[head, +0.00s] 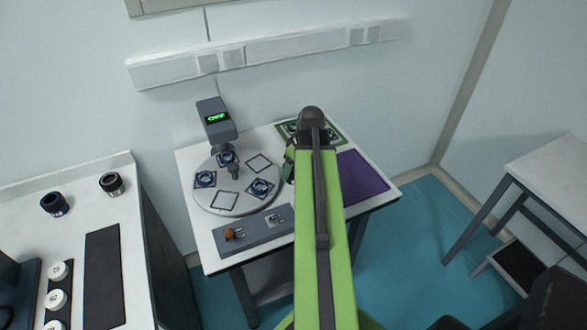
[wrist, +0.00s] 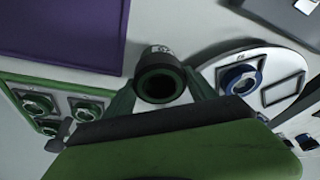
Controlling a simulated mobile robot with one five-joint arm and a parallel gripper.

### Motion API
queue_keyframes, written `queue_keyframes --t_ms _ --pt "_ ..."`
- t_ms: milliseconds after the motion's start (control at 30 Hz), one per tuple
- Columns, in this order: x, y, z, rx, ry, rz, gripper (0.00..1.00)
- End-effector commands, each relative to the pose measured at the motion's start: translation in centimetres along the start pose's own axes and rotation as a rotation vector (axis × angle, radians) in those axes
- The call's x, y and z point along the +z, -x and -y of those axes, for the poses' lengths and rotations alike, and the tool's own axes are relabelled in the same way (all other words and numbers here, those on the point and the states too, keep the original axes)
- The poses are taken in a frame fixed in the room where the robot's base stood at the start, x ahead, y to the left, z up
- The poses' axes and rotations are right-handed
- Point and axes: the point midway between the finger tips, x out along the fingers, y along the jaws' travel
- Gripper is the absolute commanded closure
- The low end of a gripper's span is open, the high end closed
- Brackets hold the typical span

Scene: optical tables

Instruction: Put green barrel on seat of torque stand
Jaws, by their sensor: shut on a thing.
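The green barrel (wrist: 160,82), a dark cylinder with a green inner ring and a pale marked band, sits between the fingers of my gripper (wrist: 161,92) in the wrist view. My gripper is shut on it. In the head view my arm hides the barrel and most of the gripper. The torque stand (head: 215,122), grey with a lit green display, stands at the table's back left over a round pale plate (head: 238,208). The plate bears blue-ringed mounts (head: 260,187) and empty square outlines (head: 258,163). Part of the plate shows at right in the wrist view (wrist: 293,62).
A green-framed tray (head: 335,133) with ringed seats lies at the table's back, with a purple mat (head: 362,178) at right. A grey control box (head: 252,232) with an orange knob lies in front of the plate. A left bench (head: 75,215) bears two dark cylinders (head: 111,184).

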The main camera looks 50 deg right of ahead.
Motion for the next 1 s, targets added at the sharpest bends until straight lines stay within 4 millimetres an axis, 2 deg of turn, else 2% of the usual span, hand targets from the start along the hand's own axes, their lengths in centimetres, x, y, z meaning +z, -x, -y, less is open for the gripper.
queue_keyframes --t_ms 100,133,267,667,867,1000 --pt "0.1 -0.5 0.0 0.000 0.001 0.000 0.82" --pt "0.1 -0.3 0.0 0.000 0.001 0.000 0.31" --pt "0.0 -0.3 0.0 0.000 0.001 0.000 0.14" --pt "-0.1 0.2 0.0 0.000 0.001 0.000 0.13" --pt "-0.2 3.0 0.1 0.000 0.001 0.000 0.13" --pt "-0.3 6.2 0.1 0.000 0.000 0.000 0.13"
